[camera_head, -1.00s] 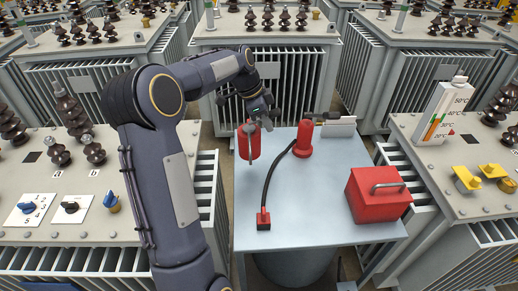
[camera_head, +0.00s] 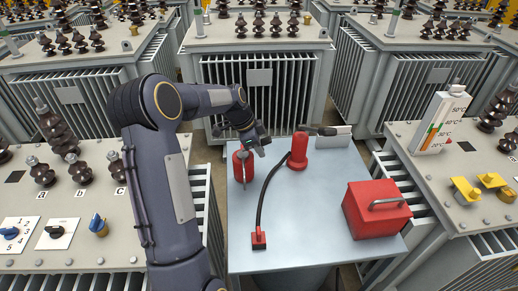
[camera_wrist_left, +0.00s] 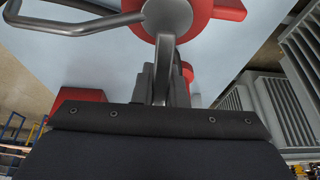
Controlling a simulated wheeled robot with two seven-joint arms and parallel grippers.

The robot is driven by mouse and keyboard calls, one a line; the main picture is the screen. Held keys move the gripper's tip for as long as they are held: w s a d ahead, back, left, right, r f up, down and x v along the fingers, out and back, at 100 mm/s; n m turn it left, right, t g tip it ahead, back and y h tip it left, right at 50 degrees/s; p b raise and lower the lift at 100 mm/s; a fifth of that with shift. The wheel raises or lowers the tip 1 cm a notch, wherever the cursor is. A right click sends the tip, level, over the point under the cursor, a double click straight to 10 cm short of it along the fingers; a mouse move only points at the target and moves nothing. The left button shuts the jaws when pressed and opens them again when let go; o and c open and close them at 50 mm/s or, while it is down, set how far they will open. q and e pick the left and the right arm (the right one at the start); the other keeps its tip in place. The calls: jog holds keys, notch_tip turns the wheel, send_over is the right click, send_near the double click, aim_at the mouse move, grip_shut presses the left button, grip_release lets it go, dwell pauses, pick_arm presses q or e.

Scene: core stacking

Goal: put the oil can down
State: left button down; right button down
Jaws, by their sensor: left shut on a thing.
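The oil can (camera_head: 241,168) is a red can with a grey handle and spout. It is upright at the far left of the light blue table (camera_head: 325,240). My left gripper (camera_head: 256,146) is shut on a grey metal part at the can's top. In the left wrist view the gripper fingers (camera_wrist_left: 165,88) close on that grey part, and the can's red body (camera_wrist_left: 228,9) shows at the top edge. I cannot tell whether the can's base touches the table. My right gripper is not in view.
A red toolbox (camera_head: 370,213) is at the right. Grey transformers flank the table. The table's front middle is clear.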

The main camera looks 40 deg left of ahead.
pick_arm(q)
jog(key=shift+f, duration=0.2)
jog(key=c, duration=1.5)
grip_release()
jog(key=shift+f, duration=0.1)
jog(key=shift+o, duration=0.2)
